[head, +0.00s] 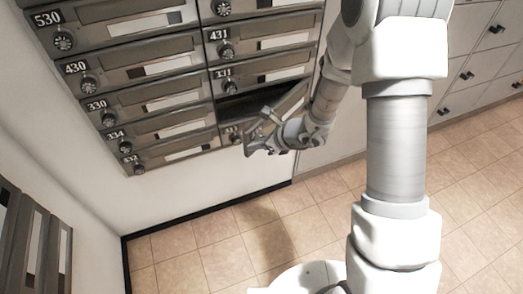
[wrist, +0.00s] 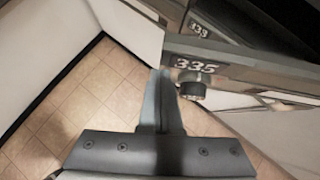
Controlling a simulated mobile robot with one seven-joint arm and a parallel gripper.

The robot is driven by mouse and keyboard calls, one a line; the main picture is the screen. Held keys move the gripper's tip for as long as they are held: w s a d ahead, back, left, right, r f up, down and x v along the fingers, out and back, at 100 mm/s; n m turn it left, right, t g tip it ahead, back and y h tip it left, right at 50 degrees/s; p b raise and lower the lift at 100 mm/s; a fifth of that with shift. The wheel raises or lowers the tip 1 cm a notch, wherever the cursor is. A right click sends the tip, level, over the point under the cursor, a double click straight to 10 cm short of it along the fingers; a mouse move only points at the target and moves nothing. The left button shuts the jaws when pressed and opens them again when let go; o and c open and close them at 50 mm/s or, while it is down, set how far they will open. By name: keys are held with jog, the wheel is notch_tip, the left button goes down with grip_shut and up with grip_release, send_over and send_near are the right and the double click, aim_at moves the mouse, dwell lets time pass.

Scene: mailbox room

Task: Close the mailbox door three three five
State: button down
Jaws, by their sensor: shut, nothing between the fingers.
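Mailbox door 335 (wrist: 225,66) shows in the wrist view with its white number and a round dial knob (wrist: 193,88) below it. In the head view, the door (head: 291,103) is swung outward from the lower right of the mailbox bank, with a dark open compartment (head: 250,103) behind it. My gripper (wrist: 160,74) is shut and empty, its fingertips close to the left end of the door, left of the knob. Whether they touch the door I cannot tell. In the head view my gripper (head: 268,116) is in front of the door and partly hides it.
Several shut mailboxes (head: 150,98) fill the bank to the left and above. A white wall (head: 215,172) and tiled floor (head: 220,245) lie below. Grey lockers (head: 475,60) stand at the right. A slatted brown object (head: 30,245) is at the lower left.

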jog(key=w+a+m+t+h+b, duration=0.1)
jog(key=w+a+b, duration=0.3)
jog(key=w+a, duration=0.5)
jog(key=shift+w+a+m+t+b, duration=0.35)
jog(key=shift+a+m, duration=0.25)
jog(key=shift+m, duration=0.3)
jog(key=shift+d, duration=0.1)
